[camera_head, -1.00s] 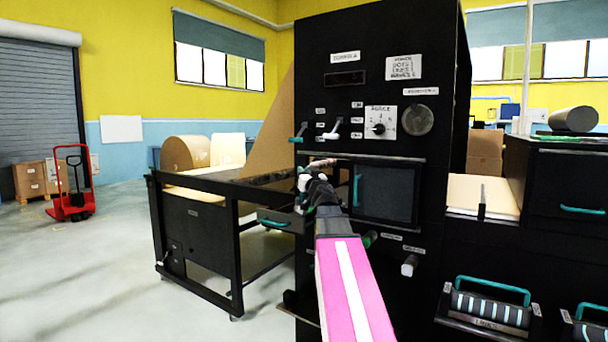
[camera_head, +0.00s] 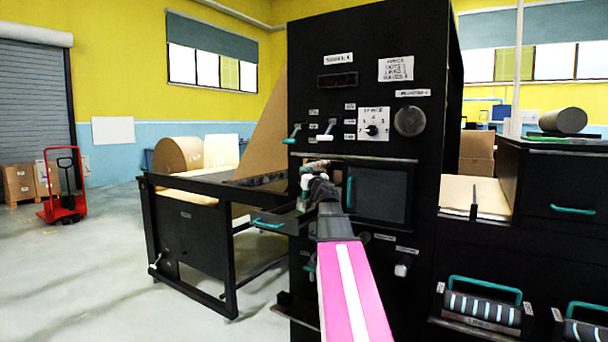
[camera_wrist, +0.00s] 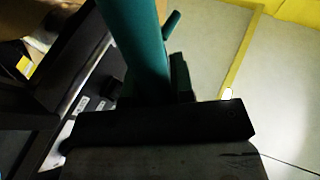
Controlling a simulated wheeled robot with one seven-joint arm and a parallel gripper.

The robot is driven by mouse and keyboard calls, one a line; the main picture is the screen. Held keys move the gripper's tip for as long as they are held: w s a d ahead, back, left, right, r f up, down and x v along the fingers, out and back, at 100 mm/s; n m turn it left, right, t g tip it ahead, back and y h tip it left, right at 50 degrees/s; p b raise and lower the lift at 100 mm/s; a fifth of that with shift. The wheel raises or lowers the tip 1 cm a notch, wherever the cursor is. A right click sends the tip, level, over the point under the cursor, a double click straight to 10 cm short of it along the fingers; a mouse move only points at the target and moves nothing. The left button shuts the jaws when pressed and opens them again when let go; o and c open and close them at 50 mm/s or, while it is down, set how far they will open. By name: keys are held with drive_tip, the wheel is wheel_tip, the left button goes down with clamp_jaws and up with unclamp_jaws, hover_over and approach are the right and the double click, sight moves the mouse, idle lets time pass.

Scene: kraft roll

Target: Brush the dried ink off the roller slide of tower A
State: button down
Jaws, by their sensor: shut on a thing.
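Tower A (camera_head: 435,150) is a tall black cabinet with a dial, levers and a dark window. My gripper (camera_head: 312,182) is in front of its left part, beside the window, and looks small and partly hidden by my wrist. In the wrist view, my gripper is shut on a teal rod-like handle (camera_wrist: 143,50); its far end is out of view, so I cannot tell whether it is the brush. A small brownish piece (camera_head: 316,165) shows just above my gripper. A black slide with a teal handle (camera_head: 268,222) sticks out left of the tower. Dried ink cannot be made out.
A black frame table (camera_head: 190,235) with a brown paper roll (camera_head: 180,155) stands at the left. A red pallet jack (camera_head: 65,190) is farther left on open floor. A black cabinet (camera_head: 560,185) and rollers with teal handles (camera_head: 485,305) are at the right.

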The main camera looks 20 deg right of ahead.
drive_tip(key=s+a, duration=0.4)
drive_tip(key=s, duration=0.1)
drive_tip(key=shift+s+a, duration=0.15)
drive_tip(key=shift+a, duration=0.15)
idle(2.2)
drive_tip(key=shift+f, duration=0.1)
drive_tip(key=w+d, duration=0.6)
drive_tip(key=d, duration=0.2)
drive_tip(key=shift+w+d, duration=0.15)
drive_tip(key=shift+w, duration=0.15)
idle(0.8)
wheel_tip(320, 180, up, 6)
idle(0.9)
